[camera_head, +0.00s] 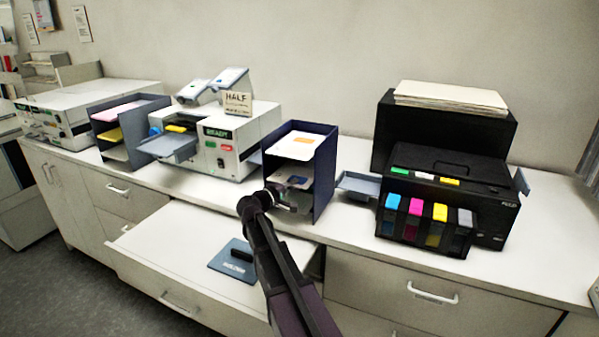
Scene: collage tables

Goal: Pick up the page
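Another sheet with a blue patch (297,181) lies on a lower level of the same stand. My gripper (286,203) is at the open front of this stand, by the lower levels. My arm comes up from the bottom of the picture. The gripper's fingers are small and dark against the stand, so I cannot tell whether they are open or touch a sheet.
A white machine (254,128) stands left of the stand, and a second tray stand (112,140) stands beyond it. A black printer (479,200) with colored cartridges stands at right. An open drawer (170,245) juts out below, holding a blue-grey item (225,262).

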